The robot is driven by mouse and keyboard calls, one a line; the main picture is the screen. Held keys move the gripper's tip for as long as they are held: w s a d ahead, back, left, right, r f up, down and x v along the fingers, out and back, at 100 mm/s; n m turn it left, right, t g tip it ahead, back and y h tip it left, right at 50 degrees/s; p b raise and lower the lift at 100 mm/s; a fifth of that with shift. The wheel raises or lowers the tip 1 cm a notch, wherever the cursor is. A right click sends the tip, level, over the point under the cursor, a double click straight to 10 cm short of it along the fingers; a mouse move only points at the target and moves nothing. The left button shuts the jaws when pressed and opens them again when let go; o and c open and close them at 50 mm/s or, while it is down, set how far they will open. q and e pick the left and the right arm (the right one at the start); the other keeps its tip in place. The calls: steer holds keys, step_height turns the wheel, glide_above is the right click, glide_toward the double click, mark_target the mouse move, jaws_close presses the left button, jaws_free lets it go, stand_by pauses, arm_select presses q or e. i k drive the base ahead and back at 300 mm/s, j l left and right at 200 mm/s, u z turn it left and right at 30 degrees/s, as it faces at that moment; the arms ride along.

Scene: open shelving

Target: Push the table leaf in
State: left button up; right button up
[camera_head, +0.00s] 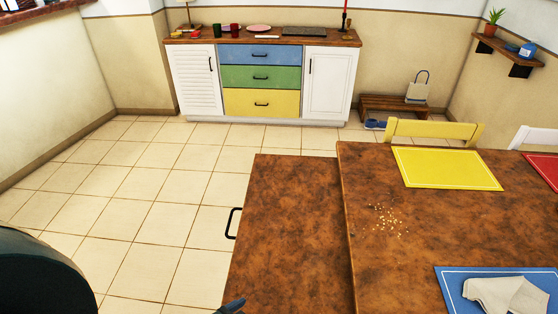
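The brown table (385,245) fills the lower right of the head view. Its leaf (285,225) sticks out on the table's left side, a little lower than the main top. A black handle (232,223) is fixed to the leaf's left edge. A small dark tip (232,306) shows at the bottom edge of the picture, by the leaf's near left corner; I cannot tell what part it is. A dark rounded shape at the lower left is likely part of my body. Neither gripper can be made out.
A yellow placemat (447,168), a blue placemat (455,283) with a cloth (507,295), and crumbs (388,220) lie on the table. A yellow chair (433,130) stands behind it. The tiled floor (150,210) left of the leaf is clear. A sideboard (330,80) stands at the back wall.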

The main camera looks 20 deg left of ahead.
mark_target(291, 253)
steer(key=k+j, duration=0.1)
steer(key=j, duration=0.75)
steer(key=k+j, duration=0.1)
steer(key=j, duration=0.7)
steer(key=j+z, duration=0.2)
steer(key=z, duration=0.15)
steer(key=i+j+z, duration=0.1)
steer(key=j+z, duration=0.4)
steer(key=z, duration=0.25)
